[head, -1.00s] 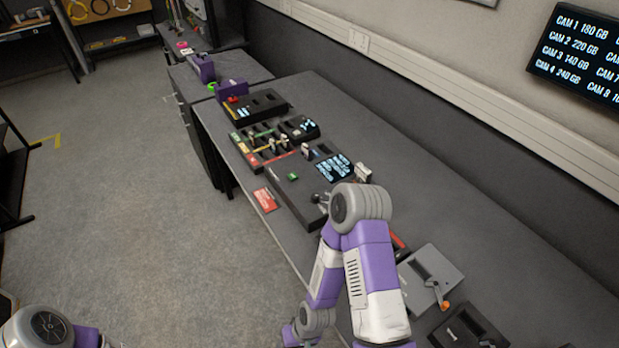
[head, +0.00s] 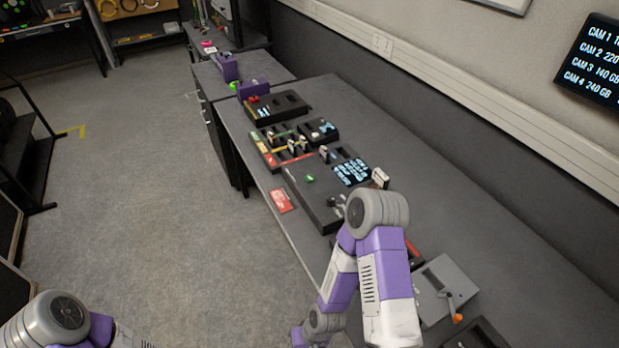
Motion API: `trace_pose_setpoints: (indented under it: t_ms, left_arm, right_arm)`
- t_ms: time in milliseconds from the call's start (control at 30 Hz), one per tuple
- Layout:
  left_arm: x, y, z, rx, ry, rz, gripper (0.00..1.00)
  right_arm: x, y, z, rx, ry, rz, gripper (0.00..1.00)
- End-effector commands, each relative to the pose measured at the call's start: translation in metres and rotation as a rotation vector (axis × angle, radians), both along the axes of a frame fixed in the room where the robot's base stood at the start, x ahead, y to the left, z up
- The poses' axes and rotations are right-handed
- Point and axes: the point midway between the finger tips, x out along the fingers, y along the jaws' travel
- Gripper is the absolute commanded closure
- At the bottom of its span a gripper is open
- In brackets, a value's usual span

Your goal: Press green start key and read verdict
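The green start key (head: 309,179) is a small bright green block on a long black console (head: 322,208) on the bench. My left arm shows only at the bottom left corner. Neither gripper is in view. Nothing is seen touching the green key.
A red card (head: 281,201) lies at the bench edge beside the console. Beyond are a colored-strip rack (head: 268,151) and a black box (head: 262,110). A grey device with an orange knob (head: 457,318) is right of my arm. The floor at left is open.

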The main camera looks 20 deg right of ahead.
Motion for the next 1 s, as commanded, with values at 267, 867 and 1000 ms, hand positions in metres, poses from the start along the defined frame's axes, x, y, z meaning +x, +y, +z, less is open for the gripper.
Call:
trace_pose_setpoints:
  t_ms: [267,867,1000]
  left_arm:
    - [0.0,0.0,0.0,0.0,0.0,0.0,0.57]
    - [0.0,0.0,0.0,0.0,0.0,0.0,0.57]
    - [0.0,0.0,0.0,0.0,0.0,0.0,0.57]
  right_arm:
    - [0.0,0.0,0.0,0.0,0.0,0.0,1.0]
    - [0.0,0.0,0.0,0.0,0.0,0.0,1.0]
    - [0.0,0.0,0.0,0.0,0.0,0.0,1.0]
